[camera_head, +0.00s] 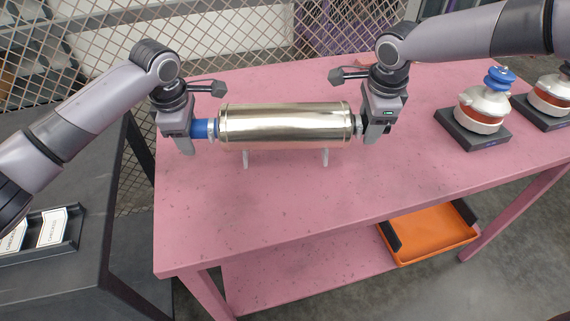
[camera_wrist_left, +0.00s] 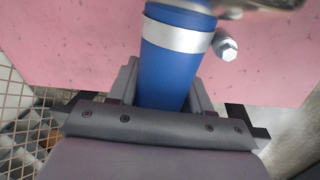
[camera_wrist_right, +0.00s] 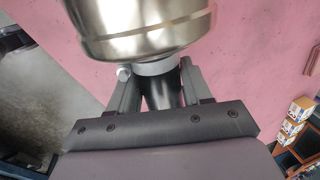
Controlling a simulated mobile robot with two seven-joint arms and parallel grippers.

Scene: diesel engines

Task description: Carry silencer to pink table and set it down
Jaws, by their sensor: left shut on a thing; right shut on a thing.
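The silencer (camera_head: 285,124) is a shiny metal cylinder, lying level over the pink table (camera_head: 300,210). It has a blue pipe end on the left and a dark pipe end on the right, and two small pale legs under it. I cannot tell whether the legs touch the tabletop. My left gripper (camera_head: 190,143) is shut on the blue end (camera_wrist_left: 170,70), with a silver band just beyond the fingers. My right gripper (camera_head: 374,132) is shut on the dark end (camera_wrist_right: 161,90). The silencer's metal body also shows in the right wrist view (camera_wrist_right: 140,25).
Two devices with red and white bodies on dark bases (camera_head: 474,130) stand at the table's right. An orange tray (camera_head: 430,235) sits on the lower shelf. A dark table (camera_head: 60,190) with white cards is at the left. A wire fence (camera_head: 250,40) runs behind. The front tabletop is clear.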

